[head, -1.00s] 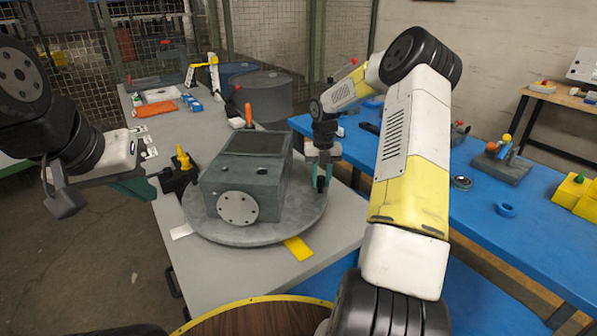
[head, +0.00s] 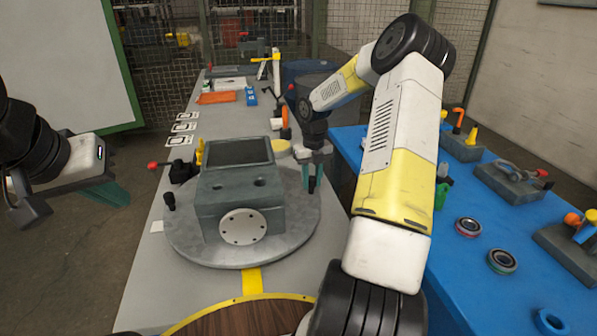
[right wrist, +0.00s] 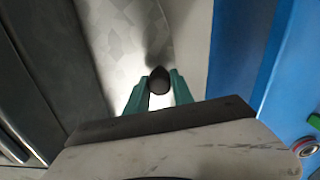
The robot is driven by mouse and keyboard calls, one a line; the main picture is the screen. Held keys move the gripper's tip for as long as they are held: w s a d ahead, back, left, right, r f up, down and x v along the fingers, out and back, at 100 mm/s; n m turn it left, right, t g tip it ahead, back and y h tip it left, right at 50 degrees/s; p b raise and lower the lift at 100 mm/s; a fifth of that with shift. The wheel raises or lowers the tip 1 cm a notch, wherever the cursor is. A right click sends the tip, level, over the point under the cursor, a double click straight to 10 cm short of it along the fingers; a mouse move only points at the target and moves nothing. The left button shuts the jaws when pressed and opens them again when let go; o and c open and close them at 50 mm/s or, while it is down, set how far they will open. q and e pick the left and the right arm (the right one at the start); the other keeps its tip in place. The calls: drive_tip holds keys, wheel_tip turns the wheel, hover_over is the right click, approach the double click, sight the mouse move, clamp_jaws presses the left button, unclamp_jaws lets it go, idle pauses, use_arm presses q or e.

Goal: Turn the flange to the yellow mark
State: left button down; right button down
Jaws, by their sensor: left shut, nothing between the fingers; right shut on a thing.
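The round white flange (head: 243,227) with bolt holes is on the front face of a grey-green housing (head: 215,205). The housing sits on a round grey turntable (head: 180,240). The flange faces the yellow mark (head: 252,281), a strip on the bench just beyond the turntable's front rim; the flange sits slightly left of it. My right gripper (head: 313,178) is at the turntable's right side, shut on a dark upright peg, whose round top (right wrist: 159,80) shows between the green fingers in the right wrist view. My left gripper (head: 118,194) is shut and empty, left of the bench.
A white label (head: 156,227) lies left of the turntable. A black fixture with a red knob (head: 160,165) stands behind its left side. A round wooden top (head: 240,318) is in front. The blue table (head: 450,270) at right holds rings and blocks.

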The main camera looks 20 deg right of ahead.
drive_tip(key=shift+w+d, duration=0.15)
drive_tip(key=shift+w, duration=0.05)
idle(0.3)
drive_tip(key=c, duration=1.1)
unclamp_jaws()
drive_tip(key=shift+r, duration=3.9)
